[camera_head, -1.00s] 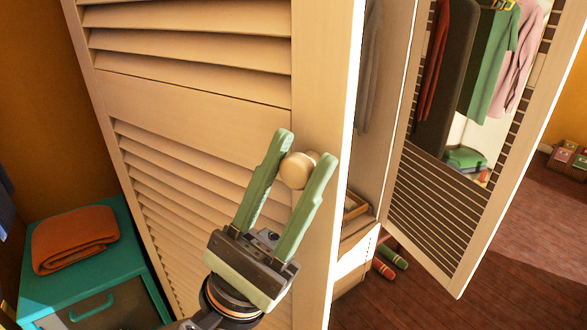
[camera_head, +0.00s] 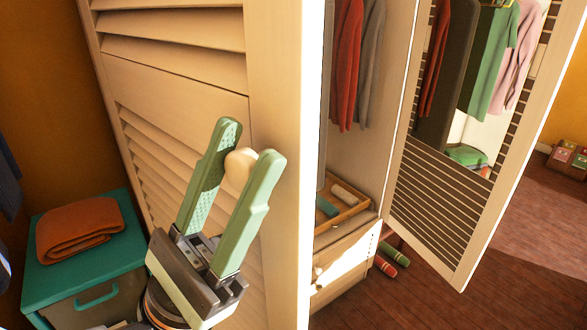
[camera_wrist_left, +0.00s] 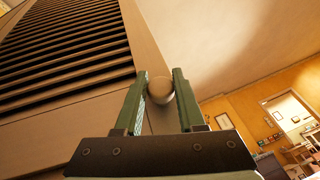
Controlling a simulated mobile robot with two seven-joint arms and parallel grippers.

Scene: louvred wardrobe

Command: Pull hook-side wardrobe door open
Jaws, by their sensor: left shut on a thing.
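The louvred left wardrobe door (camera_head: 272,70) stands ajar, its bright edge toward the opening. Its round cream knob (camera_head: 238,170) sits between the green fingers of my left gripper (camera_head: 241,160), which is shut on it. The left wrist view shows the same knob (camera_wrist_left: 160,90) between the fingertips of my left gripper (camera_wrist_left: 160,88), beside the dark-slatted louvres. The other door (camera_head: 440,200), at the right, stands wide open with a mirror on its inner side. My right gripper is in neither view.
Inside the wardrobe hang red and grey clothes (camera_head: 347,60), above a wooden tray (camera_head: 345,205) with rolled items. A teal cabinet (camera_head: 50,283) with an orange folded cloth (camera_head: 80,227) stands at the left, close to the door. Rolls (camera_head: 393,254) lie on the floor.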

